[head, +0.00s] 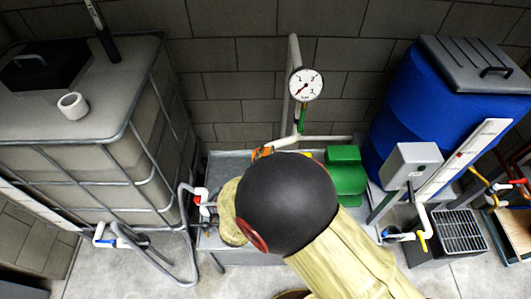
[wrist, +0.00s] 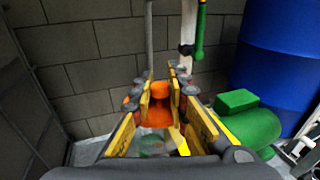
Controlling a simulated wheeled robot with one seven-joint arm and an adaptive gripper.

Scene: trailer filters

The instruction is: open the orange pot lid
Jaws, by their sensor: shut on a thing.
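The orange pot lid (wrist: 158,112) shows between my gripper's yellow fingers in the wrist view. My gripper (wrist: 160,86) is shut on it, with a finger on either side. Below the lid, a pale, see-through greenish shape (wrist: 155,143) shows between the fingers; I cannot tell whether it is the pot. In the head view my dark arm joint and pale arm link hide most of the lid and pot. Only a small orange patch shows there at the joint's upper left edge, and I cannot tell whether it is lid or finger.
A green pump-like unit (head: 345,172) stands close on the right. A pressure gauge (head: 305,84) on a pipe rises behind, near the block wall. A large caged tank (head: 70,165) stands left, a blue barrel (head: 410,100) right. Hoses and pipes run low on both sides.

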